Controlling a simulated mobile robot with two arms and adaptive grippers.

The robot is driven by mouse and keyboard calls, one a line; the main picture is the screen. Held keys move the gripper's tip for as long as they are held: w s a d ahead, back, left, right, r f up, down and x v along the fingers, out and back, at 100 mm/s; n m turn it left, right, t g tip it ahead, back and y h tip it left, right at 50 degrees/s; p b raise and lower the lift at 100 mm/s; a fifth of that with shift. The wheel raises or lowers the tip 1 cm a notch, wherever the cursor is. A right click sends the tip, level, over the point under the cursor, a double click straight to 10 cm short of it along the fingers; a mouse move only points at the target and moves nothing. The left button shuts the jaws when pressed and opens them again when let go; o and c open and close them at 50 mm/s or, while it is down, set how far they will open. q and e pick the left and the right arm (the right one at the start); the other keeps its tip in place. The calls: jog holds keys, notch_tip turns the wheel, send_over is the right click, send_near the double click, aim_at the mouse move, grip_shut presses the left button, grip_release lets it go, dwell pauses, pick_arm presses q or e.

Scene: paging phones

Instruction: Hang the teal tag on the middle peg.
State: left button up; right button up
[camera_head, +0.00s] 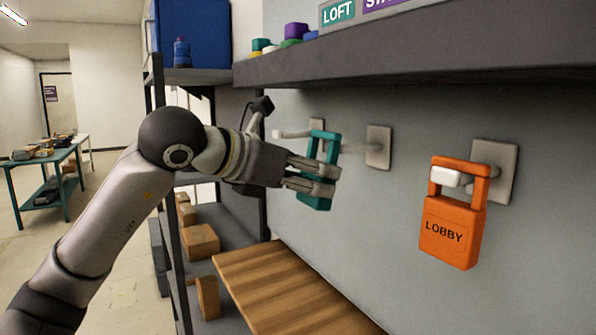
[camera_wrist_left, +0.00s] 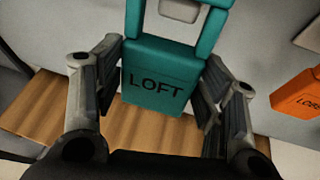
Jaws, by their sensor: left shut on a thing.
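The teal tag (camera_head: 318,203) is upright, with a rectangular loop above its body. My left gripper (camera_head: 325,181) is shut on its body, one finger on each side. In the left wrist view the tag (camera_wrist_left: 160,68) faces me and reads LOFT. The middle peg (camera_head: 353,148) sticks out from its wall plate (camera_head: 379,147), just right of the tag's loop. A pale grey part shows through the loop in the left wrist view (camera_wrist_left: 180,11); I cannot tell whether the peg passes through. My right gripper is out of view.
An orange LOBBY tag (camera_head: 450,232) hangs on the right peg (camera_head: 447,176). The left peg (camera_head: 290,134) shows behind the tag. A dark shelf (camera_head: 430,50) overhangs the pegs. A wooden surface (camera_head: 285,290) lies below.

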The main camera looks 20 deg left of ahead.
pick_arm(q)
jog(key=shift+w+d+p, duration=0.6)
jog(key=shift+w+d, duration=0.4)
jog(key=shift+w, duration=0.25)
jog(key=shift+w+d+f+b, duration=0.4)
jog(key=shift+w+f+b, duration=0.15)
jog(key=shift+f+b, duration=0.05)
jog(key=o, duration=1.2)
